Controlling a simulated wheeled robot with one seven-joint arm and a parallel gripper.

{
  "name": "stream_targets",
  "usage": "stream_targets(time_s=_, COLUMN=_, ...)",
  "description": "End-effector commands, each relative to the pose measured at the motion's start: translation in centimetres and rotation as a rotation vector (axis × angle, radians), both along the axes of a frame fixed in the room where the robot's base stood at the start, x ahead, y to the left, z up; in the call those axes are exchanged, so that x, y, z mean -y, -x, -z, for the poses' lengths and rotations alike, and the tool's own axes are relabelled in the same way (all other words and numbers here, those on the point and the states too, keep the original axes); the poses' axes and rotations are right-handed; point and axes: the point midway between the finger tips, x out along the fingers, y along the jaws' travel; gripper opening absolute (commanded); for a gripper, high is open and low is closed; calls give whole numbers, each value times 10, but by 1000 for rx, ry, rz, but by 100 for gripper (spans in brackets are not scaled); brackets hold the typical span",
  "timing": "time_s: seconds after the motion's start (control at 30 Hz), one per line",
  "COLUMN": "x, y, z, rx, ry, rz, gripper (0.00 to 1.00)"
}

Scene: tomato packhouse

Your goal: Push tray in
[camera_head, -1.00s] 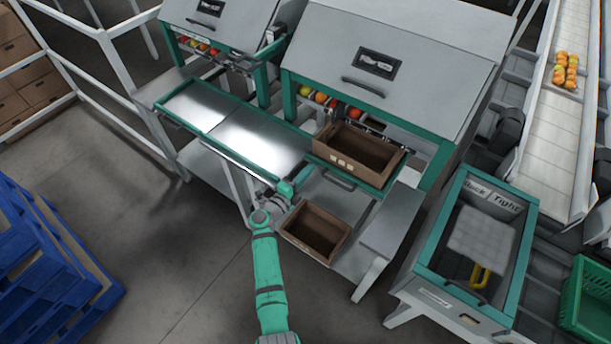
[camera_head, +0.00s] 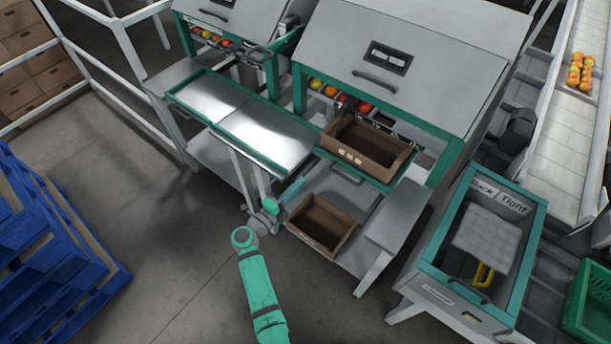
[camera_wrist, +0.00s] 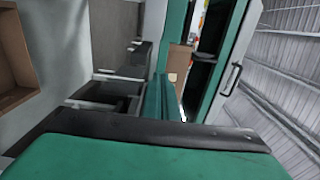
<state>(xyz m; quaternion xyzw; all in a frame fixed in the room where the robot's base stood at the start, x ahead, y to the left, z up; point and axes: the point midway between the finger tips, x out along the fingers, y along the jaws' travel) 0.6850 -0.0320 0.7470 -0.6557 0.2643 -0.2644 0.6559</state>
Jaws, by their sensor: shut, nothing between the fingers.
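A green-rimmed tray (camera_head: 345,179) with a dark handle juts from the front of the right-hand sorting station, and a brown cardboard box (camera_head: 366,168) stands on it. To its left are two bare shiny metal panels (camera_head: 262,135) in a green frame. My gripper (camera_head: 294,189) is small in the head view, just in front of the green front edge, left of the tray handle and above a lower box. No thing shows in it, and whether it touches the edge I cannot tell. In the wrist view, a green block and a dark bar (camera_wrist: 150,132) of my gripper fill the bottom.
An open brown box (camera_head: 322,222) sits low beside my gripper. A grey side shelf (camera_head: 400,212) and a green-rimmed bin (camera_head: 437,275) stand to the right. Blue pallets (camera_head: 55,255) are stacked at left. The grey floor between is clear.

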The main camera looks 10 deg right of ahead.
Motion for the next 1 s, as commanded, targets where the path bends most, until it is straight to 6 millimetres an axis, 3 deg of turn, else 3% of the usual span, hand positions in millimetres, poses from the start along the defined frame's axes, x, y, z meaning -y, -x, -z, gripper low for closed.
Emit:
stream_targets(time_s=0.2, x=-23, y=16, z=0, rx=0, ry=0, rz=-13, gripper=0)
stream_targets(time_s=0.47, x=-21, y=20, z=0, rx=0, ry=3, rz=-9, gripper=0)
stream_targets(time_s=0.67, x=20, y=29, z=-1, rx=9, ry=30, rz=-4, gripper=0)
stream_targets(time_s=0.8, x=58, y=44, z=-1, rx=10, ry=51, rz=1, gripper=0)
stream_targets(time_s=1.0, x=96, y=69, z=1, rx=6, ry=66, rz=0, gripper=0)
